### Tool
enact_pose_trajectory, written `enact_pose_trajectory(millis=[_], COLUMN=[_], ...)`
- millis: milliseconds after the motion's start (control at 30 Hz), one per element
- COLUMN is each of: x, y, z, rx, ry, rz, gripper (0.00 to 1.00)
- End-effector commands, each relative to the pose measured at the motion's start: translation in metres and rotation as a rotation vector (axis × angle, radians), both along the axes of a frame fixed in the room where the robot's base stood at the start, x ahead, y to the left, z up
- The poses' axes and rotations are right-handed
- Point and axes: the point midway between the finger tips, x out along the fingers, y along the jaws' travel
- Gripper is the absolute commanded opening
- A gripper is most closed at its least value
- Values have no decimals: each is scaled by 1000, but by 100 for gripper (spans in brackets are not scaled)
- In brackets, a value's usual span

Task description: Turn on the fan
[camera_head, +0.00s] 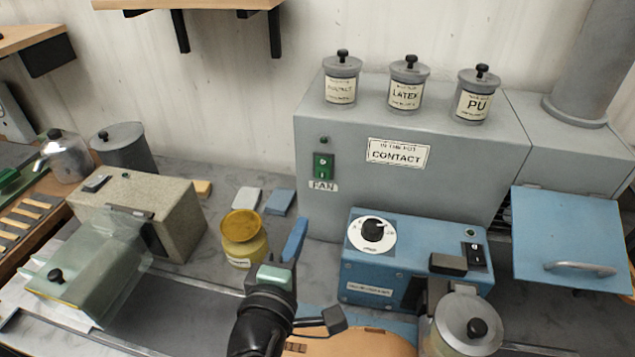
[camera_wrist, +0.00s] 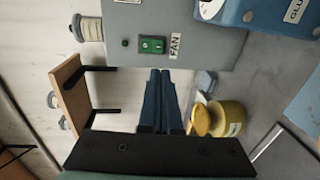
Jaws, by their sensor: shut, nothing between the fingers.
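The fan switch (camera_head: 323,167) is a green rocker on the front of the grey cabinet (camera_head: 460,170), above a "FAN" label (camera_head: 323,187). A small dark green lamp (camera_head: 323,140) sits above it. In the wrist view the switch (camera_wrist: 152,45) and its label (camera_wrist: 175,46) lie just beyond my fingertips. My gripper (camera_head: 301,224) is shut and empty, with its blue fingers together, in front of and below the switch and apart from it. In the wrist view the closed fingers (camera_wrist: 160,73) point toward the switch. I cannot tell which way the rocker is tipped.
A yellow pot (camera_head: 243,240) stands left of my gripper. A blue glue machine (camera_head: 410,260) with a dial stands to the right, and a lidded metal pot (camera_head: 465,325) is in front of it. Several labelled jars, one marked LATEX (camera_head: 406,85), stand on the cabinet.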

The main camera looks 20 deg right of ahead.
Motion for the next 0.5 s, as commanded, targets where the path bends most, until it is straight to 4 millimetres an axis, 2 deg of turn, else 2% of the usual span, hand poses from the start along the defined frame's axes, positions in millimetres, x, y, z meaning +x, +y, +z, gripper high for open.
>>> enact_pose_trajectory(millis=[500], x=[76], y=[-53], z=[-8], rx=[0], ry=[-1], rz=[-2], gripper=[0])
